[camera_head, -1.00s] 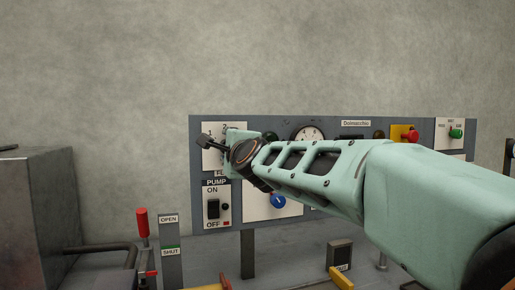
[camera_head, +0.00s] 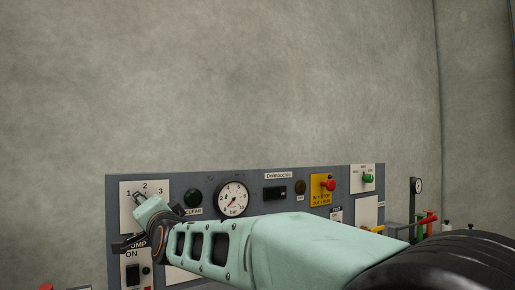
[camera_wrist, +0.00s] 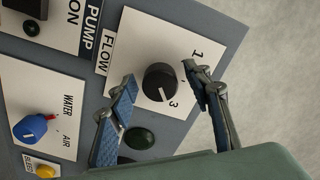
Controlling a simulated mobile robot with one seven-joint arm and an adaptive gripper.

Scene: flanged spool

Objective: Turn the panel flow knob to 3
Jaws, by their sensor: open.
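The black flow knob (camera_wrist: 160,82) sits on a white plate (camera_wrist: 146,41) labelled FLOW in the wrist view. Its white pointer mark is turned toward the 3. The 1 also shows; the 2 is hidden there behind a finger. My gripper (camera_wrist: 158,78) is open, with one finger on each side of the knob; I cannot tell whether either touches it. The knob is hidden there.
The grey panel (camera_head: 320,168) also carries a pressure gauge (camera_head: 232,199), a dark green clear button (camera_head: 193,198), a red knob (camera_head: 328,184) and a green knob (camera_head: 368,178). In the wrist view, a blue water/air knob (camera_wrist: 31,128) and a pump switch plate (camera_wrist: 58,20) are close by.

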